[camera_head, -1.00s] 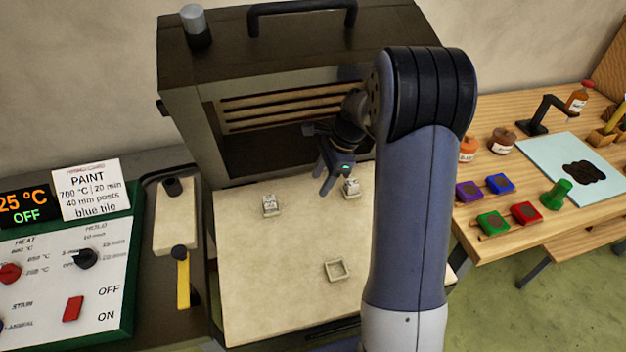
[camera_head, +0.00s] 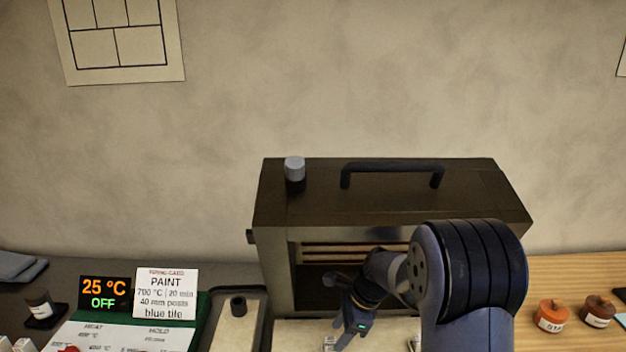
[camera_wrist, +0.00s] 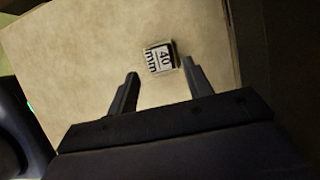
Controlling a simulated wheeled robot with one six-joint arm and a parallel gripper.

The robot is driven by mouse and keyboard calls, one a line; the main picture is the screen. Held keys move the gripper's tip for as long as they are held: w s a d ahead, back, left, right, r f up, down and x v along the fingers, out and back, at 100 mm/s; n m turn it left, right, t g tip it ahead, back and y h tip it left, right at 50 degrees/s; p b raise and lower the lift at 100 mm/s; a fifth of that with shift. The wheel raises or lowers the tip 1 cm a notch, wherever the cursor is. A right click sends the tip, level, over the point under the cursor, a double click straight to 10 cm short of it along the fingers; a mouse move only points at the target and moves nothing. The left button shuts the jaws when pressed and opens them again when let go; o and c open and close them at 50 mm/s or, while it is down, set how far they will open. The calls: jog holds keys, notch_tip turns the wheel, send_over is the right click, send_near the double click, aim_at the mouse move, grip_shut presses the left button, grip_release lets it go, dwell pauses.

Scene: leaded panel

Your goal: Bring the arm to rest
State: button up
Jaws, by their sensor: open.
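My gripper (camera_head: 345,338) is in front of the kiln's opening in the head view, above the pale shelf (camera_head: 290,340). In the wrist view my gripper (camera_wrist: 163,82) has its two fingers apart with nothing held between them. A small white post marked "40 mm" (camera_wrist: 160,57) stands on the shelf (camera_wrist: 90,50) just beyond the fingertips, apart from them. In the head view one post (camera_head: 329,342) shows left of the gripper at the bottom edge. My arm covers part of the kiln's right side.
The dark kiln (camera_head: 390,195) has a black handle on top. A display (camera_head: 104,293) reads 25 °C OFF beside a firing card (camera_head: 165,293). Orange and brown jars (camera_head: 552,315) stand on the wooden table at right.

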aim_at(332, 342)
jog(key=shift+a+f, duration=0.8)
jog(key=shift+f, duration=0.2)
jog(key=shift+a+f, duration=0.1)
jog(key=shift+f, duration=0.5)
jog(key=shift+r, duration=0.25)
jog(key=shift+r, duration=0.1)
